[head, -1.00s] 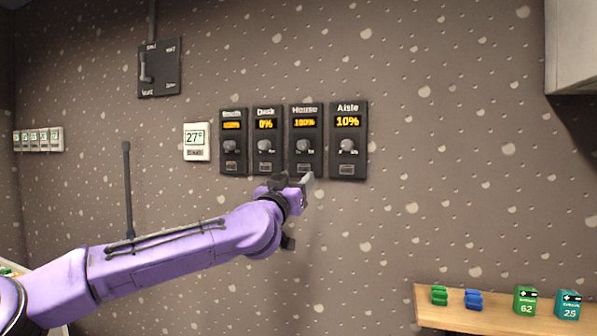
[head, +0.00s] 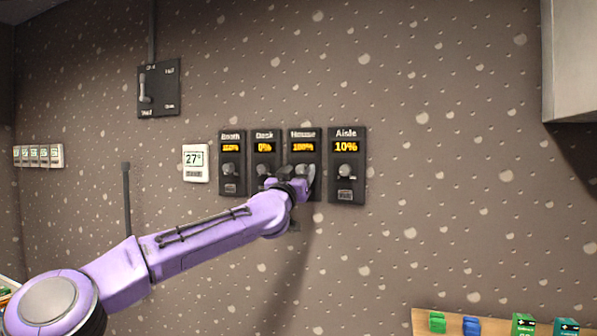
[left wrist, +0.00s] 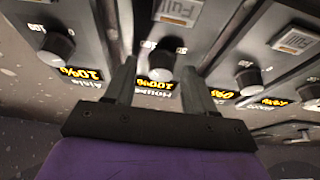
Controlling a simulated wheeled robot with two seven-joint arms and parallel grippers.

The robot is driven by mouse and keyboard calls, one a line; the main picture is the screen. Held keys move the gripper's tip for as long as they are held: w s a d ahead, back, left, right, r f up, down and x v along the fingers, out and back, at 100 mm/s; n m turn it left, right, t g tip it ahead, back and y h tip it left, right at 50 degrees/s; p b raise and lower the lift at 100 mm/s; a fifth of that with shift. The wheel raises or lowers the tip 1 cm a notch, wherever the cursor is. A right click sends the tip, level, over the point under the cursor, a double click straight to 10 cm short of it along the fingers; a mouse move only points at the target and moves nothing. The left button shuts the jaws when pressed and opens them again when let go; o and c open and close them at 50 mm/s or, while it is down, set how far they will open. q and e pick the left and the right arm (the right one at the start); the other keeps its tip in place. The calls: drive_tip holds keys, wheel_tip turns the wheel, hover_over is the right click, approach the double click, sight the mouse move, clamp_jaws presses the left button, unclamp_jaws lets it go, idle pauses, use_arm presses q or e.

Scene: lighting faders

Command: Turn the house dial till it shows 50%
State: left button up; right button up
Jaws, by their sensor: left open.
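The House panel (head: 304,146) is a dark wall unit with an amber display reading 100%. Its round dial (left wrist: 163,54) shows in the left wrist view, where the picture is upside down. My left gripper (head: 299,178) is at the lower half of this panel in the head view, covering much of the dial. In the left wrist view the two fingers (left wrist: 159,78) are open, one on each side of the dial, with a gap between them. I cannot tell whether they touch it. My right gripper is not in view.
The Aisle panel (head: 347,150), reading 10%, is close on the right. The Desk panel (head: 264,143), reading 0%, and the Booth panel (head: 231,147) are close on the left. A thermostat (head: 195,163) and a lever switch box (head: 158,88) are further left. A shelf (head: 425,318) is lower right.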

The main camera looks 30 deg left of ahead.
use_arm(q)
clamp_jaws()
drive_tip(key=shift+n+y, duration=0.4)
drive_tip(key=shift+n, duration=0.1)
